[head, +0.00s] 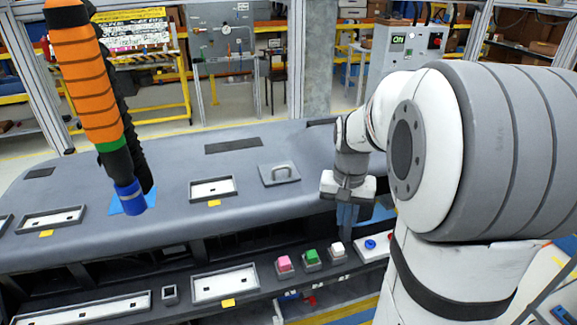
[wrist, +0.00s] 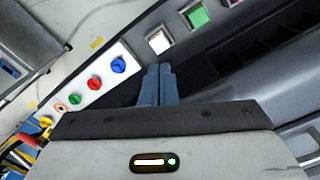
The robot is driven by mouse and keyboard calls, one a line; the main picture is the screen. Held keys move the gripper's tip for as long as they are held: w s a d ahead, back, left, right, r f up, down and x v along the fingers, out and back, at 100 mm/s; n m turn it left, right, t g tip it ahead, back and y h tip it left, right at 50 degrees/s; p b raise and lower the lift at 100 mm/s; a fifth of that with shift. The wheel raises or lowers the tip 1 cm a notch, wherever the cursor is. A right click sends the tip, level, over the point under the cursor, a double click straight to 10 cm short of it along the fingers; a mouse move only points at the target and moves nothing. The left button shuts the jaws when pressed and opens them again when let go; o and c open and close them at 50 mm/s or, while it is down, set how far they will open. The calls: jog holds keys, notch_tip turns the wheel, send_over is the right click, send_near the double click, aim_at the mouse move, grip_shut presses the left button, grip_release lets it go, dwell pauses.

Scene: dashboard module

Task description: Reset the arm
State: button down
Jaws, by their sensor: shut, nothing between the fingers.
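My gripper (head: 346,217) hangs at the end of my white and grey arm, over the right part of the dashboard module (head: 255,150). Its two blue fingers (wrist: 158,85) are together with nothing between them. In the head view it is just above and behind the white button (head: 337,249). In the wrist view the white button (wrist: 158,40) and green button (wrist: 199,15) lie ahead of the fingertips, apart from them. A white panel with a blue knob (head: 370,244) is right of the gripper in the head view. Whether the fingers touch the dashboard, I cannot tell.
A pink button (head: 284,263) and green button (head: 311,256) sit left of the white one. An orange hanging tool (head: 90,85) with a blue tip is at the left. A grey handle plate (head: 279,174) lies on the dashboard top. The wrist view shows blue, red and green knobs (wrist: 94,84).

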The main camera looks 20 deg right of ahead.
jog(key=s+a+r+n+t+b, duration=0.1)
jog(key=s+a+n, duration=0.4)
jog(key=s+a, duration=0.6)
jog(key=shift+s+r+t+b, duration=0.2)
jog(key=shift+s+t+b, duration=0.55)
jog(key=shift+t, duration=0.45)
jog(key=shift+w, duration=0.1)
